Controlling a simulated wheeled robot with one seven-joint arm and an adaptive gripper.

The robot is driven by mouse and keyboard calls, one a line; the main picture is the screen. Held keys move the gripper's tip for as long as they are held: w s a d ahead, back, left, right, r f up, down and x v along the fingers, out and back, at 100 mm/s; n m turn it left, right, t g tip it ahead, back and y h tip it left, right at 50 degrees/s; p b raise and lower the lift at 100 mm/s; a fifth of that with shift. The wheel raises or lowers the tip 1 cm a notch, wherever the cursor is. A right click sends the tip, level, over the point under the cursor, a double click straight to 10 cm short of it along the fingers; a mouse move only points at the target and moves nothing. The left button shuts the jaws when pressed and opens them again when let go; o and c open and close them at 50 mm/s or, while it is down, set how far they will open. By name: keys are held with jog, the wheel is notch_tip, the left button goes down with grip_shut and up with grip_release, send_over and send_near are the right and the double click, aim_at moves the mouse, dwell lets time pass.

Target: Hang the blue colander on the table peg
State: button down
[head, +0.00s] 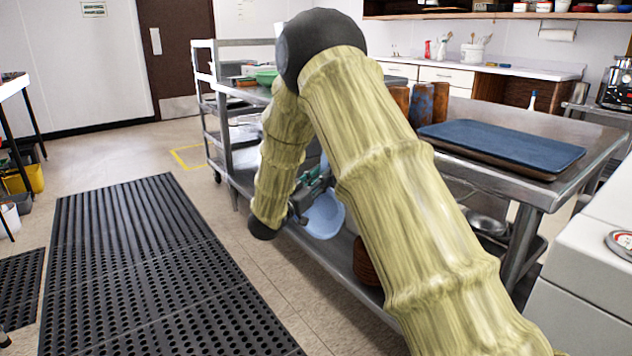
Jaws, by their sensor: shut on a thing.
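The light blue colander (323,215) shows left of the middle in the head view, beside the front edge of the steel table (315,250). My gripper (315,184) is just above it, small and partly hidden behind my arm. It is shut on the colander, which hangs tilted below it. The colander's far side is covered by the gripper and arm, and I cannot tell whether it touches the table. I cannot make out the table peg; my arm covers much of the table.
A blue tray (505,142) lies on the table's right part, with brown and blue cups (421,104) beside it. A steel cart (228,130) stands behind at left. Black floor mats (140,270) cover the open floor at left. A white appliance (585,275) stands at right.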

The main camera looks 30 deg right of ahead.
jog(key=shift+w+d+f+b, duration=0.15)
jog(key=shift+d+b, duration=0.15)
jog(key=shift+d, duration=1.05)
jog(key=shift+d+f+p, duration=0.3)
jog(key=shift+d+p, duration=0.05)
jog(key=shift+d, duration=0.05)
jog(key=shift+f, duration=0.15)
jog(key=c, duration=1.1)
grip_release()
jog(key=shift+c, duration=0.2)
